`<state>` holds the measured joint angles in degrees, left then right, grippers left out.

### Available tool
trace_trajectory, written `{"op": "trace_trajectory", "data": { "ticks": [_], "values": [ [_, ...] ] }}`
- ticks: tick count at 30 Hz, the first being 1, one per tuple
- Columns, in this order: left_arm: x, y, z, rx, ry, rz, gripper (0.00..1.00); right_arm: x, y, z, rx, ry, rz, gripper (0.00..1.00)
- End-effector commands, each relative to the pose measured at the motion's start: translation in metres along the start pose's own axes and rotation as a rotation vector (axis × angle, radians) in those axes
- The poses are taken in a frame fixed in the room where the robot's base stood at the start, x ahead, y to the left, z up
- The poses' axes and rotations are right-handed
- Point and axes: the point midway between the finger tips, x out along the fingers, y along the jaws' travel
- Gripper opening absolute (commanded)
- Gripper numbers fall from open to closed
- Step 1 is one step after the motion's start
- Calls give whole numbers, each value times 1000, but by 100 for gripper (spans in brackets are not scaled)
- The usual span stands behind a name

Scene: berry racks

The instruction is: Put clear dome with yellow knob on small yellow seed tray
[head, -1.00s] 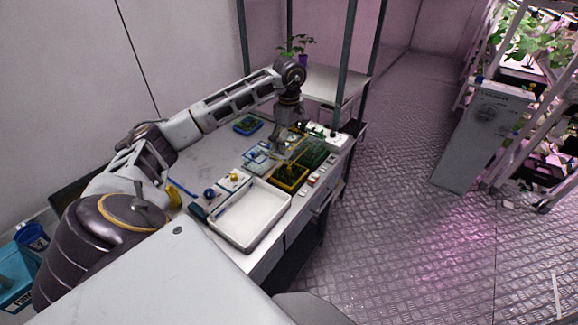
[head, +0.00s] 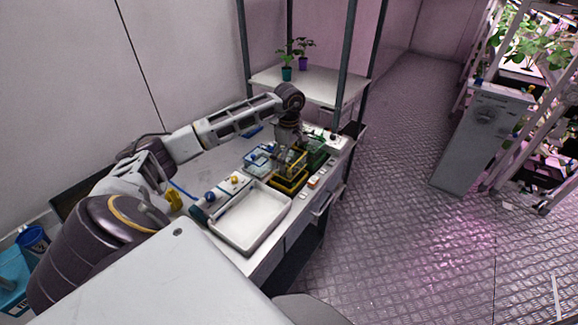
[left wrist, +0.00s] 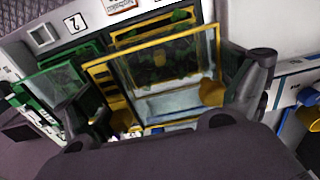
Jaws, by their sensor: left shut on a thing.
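The clear dome with yellow edges (head: 294,165) is held below my left gripper (head: 289,143). In the left wrist view the dome (left wrist: 155,72) lies between the two fingers of my left gripper (left wrist: 160,92), and a yellow knob (left wrist: 212,93) shows by the right finger. The small yellow seed tray (head: 287,186) is just below the dome in the head view. Its yellow rim (left wrist: 150,33) and green seedlings show behind the clear panel in the left wrist view. Whether dome and tray touch is unclear. My right gripper is out of view.
A green tray (head: 318,158) stands close behind the yellow tray. A clear blue-edged dome (head: 257,160) is to its left. A large white tray (head: 248,218) lies in front. Small labels line the bench's right edge. Two potted plants stand on the shelf behind.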

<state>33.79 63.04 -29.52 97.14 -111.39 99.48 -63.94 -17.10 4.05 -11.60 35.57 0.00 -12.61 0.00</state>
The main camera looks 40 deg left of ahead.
Motion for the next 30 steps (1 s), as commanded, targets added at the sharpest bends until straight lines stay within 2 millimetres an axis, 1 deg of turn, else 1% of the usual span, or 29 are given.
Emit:
{"op": "trace_trajectory", "data": {
  "ticks": [5, 12, 15, 29, 30],
  "values": [
    [7, 0, 0, 0, -1, -1, 66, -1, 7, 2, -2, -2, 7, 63],
    [31, 0, 0, 0, -1, -2, 66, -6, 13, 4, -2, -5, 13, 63],
    [36, 0, 0, 0, -1, -1, 66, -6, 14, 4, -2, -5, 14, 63],
    [41, 0, 0, 0, 0, 0, 66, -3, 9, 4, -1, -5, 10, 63],
    [40, 0, 0, 1, 0, 0, 99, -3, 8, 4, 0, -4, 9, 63]
  ]
}}
